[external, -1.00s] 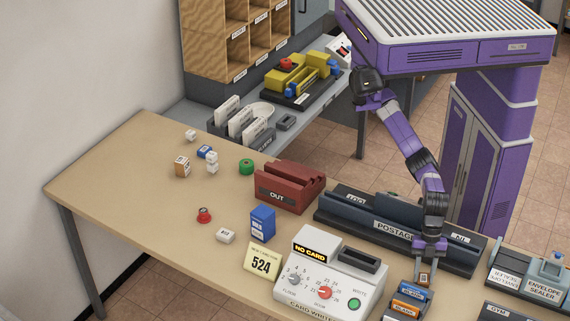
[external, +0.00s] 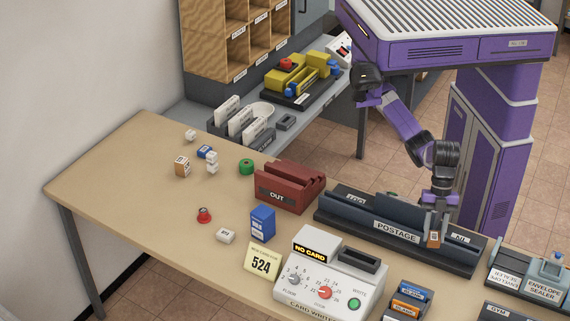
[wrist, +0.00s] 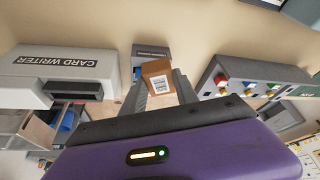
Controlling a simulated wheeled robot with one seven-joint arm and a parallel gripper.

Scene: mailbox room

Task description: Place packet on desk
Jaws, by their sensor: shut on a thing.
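A small brown packet (external: 434,239) with a white label is held in my gripper (external: 437,226). In the wrist view the packet (wrist: 157,72) sits between the two grey fingers, its barcode label facing the camera. My gripper is shut on it. In the external view the packet appears in front of the dark postage rack (external: 350,215), near its right end. It looks raised, but its exact height is hard to tell. The tan desk (external: 130,190) has its widest bare area at the left.
The card writer (external: 330,272) and a holder of labelled blocks (external: 408,300) stand near the front. Small items, including a red-topped one (external: 204,215), lie further left.

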